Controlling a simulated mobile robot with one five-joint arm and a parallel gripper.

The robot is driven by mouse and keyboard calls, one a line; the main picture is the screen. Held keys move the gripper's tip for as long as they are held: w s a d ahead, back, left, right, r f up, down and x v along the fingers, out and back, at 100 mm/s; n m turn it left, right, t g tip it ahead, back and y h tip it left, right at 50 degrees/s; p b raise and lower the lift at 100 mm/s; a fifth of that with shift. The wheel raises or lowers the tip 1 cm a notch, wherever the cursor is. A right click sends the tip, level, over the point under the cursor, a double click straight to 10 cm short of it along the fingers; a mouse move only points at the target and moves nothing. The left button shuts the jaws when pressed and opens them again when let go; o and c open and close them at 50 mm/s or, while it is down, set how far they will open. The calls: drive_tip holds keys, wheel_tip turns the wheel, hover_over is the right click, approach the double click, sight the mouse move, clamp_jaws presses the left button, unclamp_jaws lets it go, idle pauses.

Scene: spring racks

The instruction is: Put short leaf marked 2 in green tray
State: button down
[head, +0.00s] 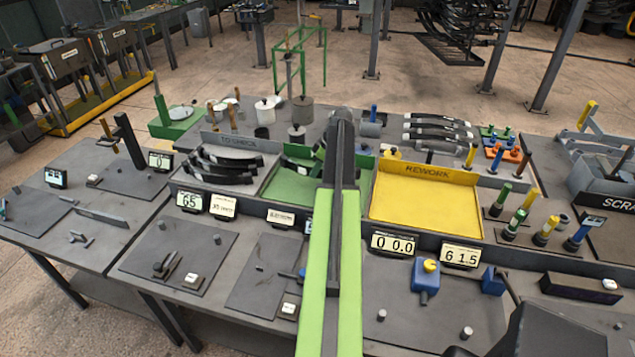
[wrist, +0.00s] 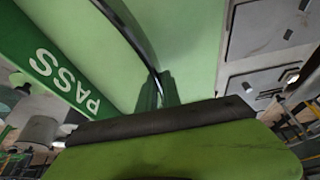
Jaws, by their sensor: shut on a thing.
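The green tray (head: 290,190) lies on the bench between the leaf tray and the yellow tray, partly hidden behind my arm. In the wrist view its green floor (wrist: 190,30) fills the upper middle, with the PASS wall (wrist: 62,80) on the left. My gripper (wrist: 158,90) is over the tray, its fingertips shut on a thin dark curved leaf (wrist: 129,36), seen nearly edge-on. In the head view a dark leaf end (head: 293,163) shows over the green tray, left of my arm. No number on it can be read. I cannot tell whether it touches the floor.
A grey tray (head: 250,180) left of the green one holds several dark leaves (head: 222,162). The yellow REWORK tray (head: 425,205) on the right is empty. More leaves (head: 437,128) lie behind it. Displays and posts line the bench front.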

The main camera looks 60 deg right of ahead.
sight(317, 177)
drive_tip(key=shift+s+f+b, duration=0.1)
drive_tip(key=shift+f+b, duration=0.3)
drive_tip(key=shift+b, duration=0.1)
wheel_tip(317, 177, down, 3)
drive_tip(key=b, duration=0.3)
drive_tip(key=shift+f, duration=0.2)
drive_tip(key=shift+r, duration=0.25)
drive_tip(key=shift+f, duration=0.2)
drive_tip(key=c, duration=1.5)
unclamp_jaws()
drive_tip(key=shift+r, duration=0.1)
drive_tip(key=shift+c, duration=0.2)
drive_tip(key=shift+a, duration=0.1)
